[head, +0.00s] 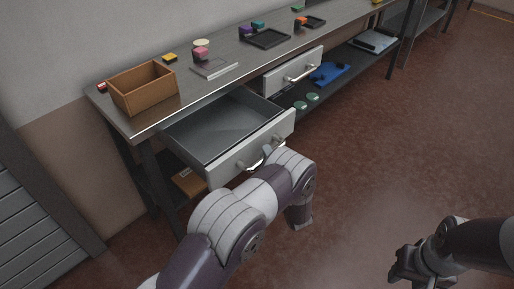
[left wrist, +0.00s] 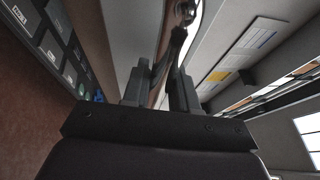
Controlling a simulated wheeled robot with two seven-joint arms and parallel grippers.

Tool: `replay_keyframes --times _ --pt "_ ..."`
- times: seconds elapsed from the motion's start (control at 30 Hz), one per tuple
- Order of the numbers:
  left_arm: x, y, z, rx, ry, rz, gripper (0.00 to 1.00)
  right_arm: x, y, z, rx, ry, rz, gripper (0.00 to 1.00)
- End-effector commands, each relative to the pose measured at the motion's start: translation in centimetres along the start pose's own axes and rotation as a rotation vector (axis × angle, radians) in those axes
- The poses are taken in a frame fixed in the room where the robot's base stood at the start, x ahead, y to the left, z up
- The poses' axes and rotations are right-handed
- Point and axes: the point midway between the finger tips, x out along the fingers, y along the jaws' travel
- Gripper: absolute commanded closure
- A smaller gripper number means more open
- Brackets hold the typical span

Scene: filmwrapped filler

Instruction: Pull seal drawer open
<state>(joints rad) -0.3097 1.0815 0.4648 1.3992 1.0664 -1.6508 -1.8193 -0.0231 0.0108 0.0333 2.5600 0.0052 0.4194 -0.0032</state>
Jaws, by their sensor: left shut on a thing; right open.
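The drawer (head: 225,125) at the near end of the bench is pulled well out in the head view. Its grey inside looks empty. Its pale front (head: 225,168) carries a metal handle (head: 254,162), which my left arm partly covers. My left gripper is at this handle and shut on it; its fingers (left wrist: 160,88) show in the left wrist view, with the shiny handle end (left wrist: 185,13) just beyond them. My right gripper (head: 402,265) is open and empty, low at the right, away from the bench.
On the bench top stand a wooden box (head: 142,90), a grey plate (head: 214,68), dark trays and several small coloured blocks. A lower shelf holds a blue item (head: 329,73). The floor to the right is clear.

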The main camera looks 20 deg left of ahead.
Motion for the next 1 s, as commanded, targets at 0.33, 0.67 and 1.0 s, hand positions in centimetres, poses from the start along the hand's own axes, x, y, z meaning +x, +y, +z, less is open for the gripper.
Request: replay_keyframes --times 0.33,0.67,1.0 --pt "-0.7 -0.1 -0.2 0.001 -0.001 0.001 1.0 0.0 0.0 0.0 0.0 0.0 0.0 0.57" --pt "-0.6 -0.1 -0.2 0.0 -0.001 0.001 0.52 0.0 0.0 0.0 0.0 0.0 0.0 0.57" --pt "-3.9 -0.1 -0.4 0.002 0.005 0.001 0.52 0.0 0.0 0.0 0.0 0.0 0.0 0.57"
